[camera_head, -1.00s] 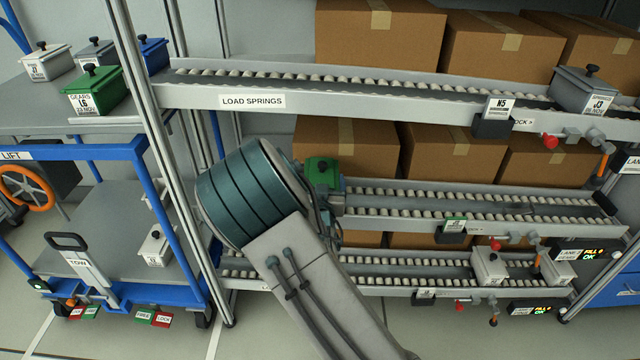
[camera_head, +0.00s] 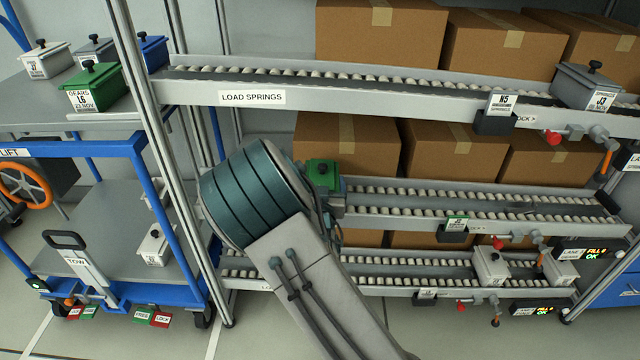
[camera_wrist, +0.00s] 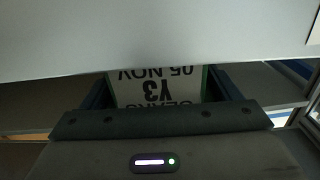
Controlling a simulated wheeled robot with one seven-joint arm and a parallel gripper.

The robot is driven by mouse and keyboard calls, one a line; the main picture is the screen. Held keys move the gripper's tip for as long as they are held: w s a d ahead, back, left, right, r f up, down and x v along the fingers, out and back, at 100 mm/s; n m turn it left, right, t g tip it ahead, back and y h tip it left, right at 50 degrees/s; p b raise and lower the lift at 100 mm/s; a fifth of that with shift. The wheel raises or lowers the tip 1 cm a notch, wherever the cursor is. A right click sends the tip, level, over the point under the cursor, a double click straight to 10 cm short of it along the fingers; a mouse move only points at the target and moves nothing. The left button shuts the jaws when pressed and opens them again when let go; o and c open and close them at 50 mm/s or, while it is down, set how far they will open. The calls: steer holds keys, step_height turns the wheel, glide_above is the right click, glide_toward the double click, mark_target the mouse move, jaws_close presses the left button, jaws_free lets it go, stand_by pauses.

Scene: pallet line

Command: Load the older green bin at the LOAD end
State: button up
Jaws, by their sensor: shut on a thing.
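A green bin (camera_head: 321,170) is at the left end of the middle roller lane (camera_head: 400,208), partly hidden by my wrist. In the wrist view its white label (camera_wrist: 155,87) reads GEARS Y3 05 NOV, upside down. My gripper (camera_wrist: 160,95) is shut on this bin, with a finger at each side. I cannot tell whether the bin touches the rollers. Another green bin (camera_head: 97,90), labelled GEARS L6 with a November date that looks like 23, stands on the grey table at the upper left.
The top lane (camera_head: 330,100), marked LOAD SPRINGS, runs above; a pale panel (camera_wrist: 150,35) fills the top of the wrist view. A steel post (camera_head: 150,130) stands left of my arm. A blue cart (camera_head: 105,215) is at the left. The middle lane's visible rollers are clear.

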steer(key=o, duration=1.3)
steer(key=shift+f, duration=0.15)
steer(key=shift+s+a+p, duration=0.15)
steer(key=shift+s+p, duration=0.65)
steer(key=shift+s, duration=2.7)
steer(key=shift+s+a+p, duration=0.1)
steer(key=shift+s+p, duration=0.7)
steer(key=shift+s, duration=2.65)
